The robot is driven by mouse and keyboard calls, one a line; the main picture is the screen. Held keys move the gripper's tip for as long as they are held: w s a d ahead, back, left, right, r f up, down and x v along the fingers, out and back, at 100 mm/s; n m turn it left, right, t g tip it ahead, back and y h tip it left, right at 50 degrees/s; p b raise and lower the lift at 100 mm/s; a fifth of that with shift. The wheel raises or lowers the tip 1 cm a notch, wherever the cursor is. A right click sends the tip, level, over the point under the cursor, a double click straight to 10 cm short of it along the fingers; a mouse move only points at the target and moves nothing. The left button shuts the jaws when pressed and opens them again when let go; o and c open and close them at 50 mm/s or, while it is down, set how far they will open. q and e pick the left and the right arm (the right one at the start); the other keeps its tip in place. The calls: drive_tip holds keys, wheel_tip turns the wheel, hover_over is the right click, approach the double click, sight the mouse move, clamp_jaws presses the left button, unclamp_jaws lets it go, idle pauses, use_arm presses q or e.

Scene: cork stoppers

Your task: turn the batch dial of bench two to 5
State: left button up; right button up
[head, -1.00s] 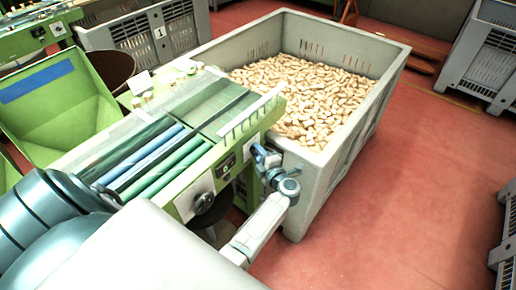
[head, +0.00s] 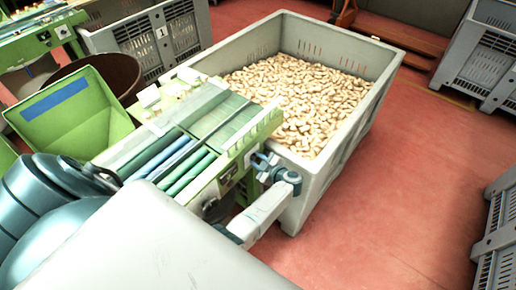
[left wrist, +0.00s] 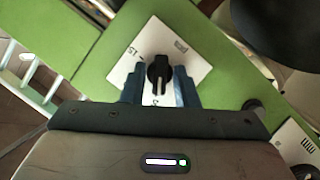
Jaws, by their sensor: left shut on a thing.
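The batch dial is a black knob (left wrist: 159,72) on a white plate (left wrist: 188,52) fixed to a green panel, seen in the left wrist view. A pale mark shows at the knob's lower end. A printed 15 shows on the plate's left side; the figures near the mark are partly hidden by the fingers. My left gripper (left wrist: 160,90) has its blue fingers on both sides of the knob, shut on it. In the head view my left gripper (head: 263,164) is at the end of the green bench (head: 232,172), where it hides the knob. My right gripper is not in view.
A large grey crate (head: 318,180) full of corks (head: 300,95) stands right behind the bench end. A green hopper (head: 75,112) is at left. A dark round part (left wrist: 280,30) sits close to the dial plate. Red floor at right is open.

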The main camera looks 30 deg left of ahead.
use_arm(q)
drive_tip(key=shift+m, duration=0.3)
idle(0.4)
drive_tip(key=o, duration=0.7)
drive_tip(key=shift+d+p, duration=0.1)
drive_tip(key=shift+p, duration=0.2)
drive_tip(key=shift+d+r, duration=0.2)
drive_tip(key=shift+d, duration=0.1)
drive_tip(key=p+v, duration=0.3)
drive_tip(key=v, duration=0.7)
drive_tip(key=shift+w+p, duration=0.1)
drive_tip(key=shift+p, duration=0.25)
